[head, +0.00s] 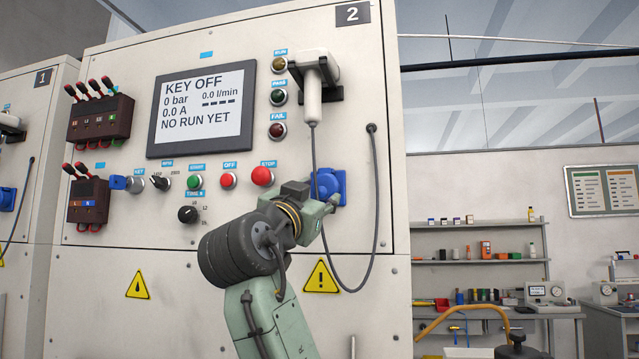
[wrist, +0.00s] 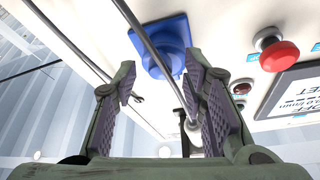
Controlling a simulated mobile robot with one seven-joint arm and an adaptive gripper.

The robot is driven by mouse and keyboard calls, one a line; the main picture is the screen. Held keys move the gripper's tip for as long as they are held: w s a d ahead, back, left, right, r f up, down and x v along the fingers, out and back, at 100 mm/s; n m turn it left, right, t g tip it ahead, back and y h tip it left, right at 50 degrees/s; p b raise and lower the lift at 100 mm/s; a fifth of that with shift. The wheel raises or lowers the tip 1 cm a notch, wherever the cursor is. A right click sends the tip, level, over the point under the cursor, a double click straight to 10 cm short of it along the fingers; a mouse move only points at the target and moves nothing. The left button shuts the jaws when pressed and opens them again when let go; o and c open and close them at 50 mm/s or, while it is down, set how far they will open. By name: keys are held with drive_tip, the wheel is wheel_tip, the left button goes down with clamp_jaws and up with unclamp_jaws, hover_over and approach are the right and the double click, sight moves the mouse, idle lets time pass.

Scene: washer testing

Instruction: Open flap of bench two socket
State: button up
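The blue socket (head: 322,182) is on the front panel of bench two (head: 352,13), right of the red stop button. My gripper (head: 326,205) is in front of it and hides part of it in the head view. In the wrist view the socket (wrist: 160,45) shows beyond and between my fingertips, as a blue square plate with a raised round part. My gripper (wrist: 162,85) is open, with nothing seen held between its ribbed pads. I cannot tell where the flap's edge is or whether it touches a finger.
A grey cable (head: 373,190) hangs in a loop beside the socket; a rod or cable (wrist: 150,40) also crosses the wrist view near the fingers. The red stop button (head: 262,176) and the display (head: 202,108) are to the left. A white handheld device (head: 313,95) hangs above.

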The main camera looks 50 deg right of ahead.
drive_tip(key=shift+x, duration=0.85)
drive_tip(key=shift+c, duration=0.4)
clamp_jaws()
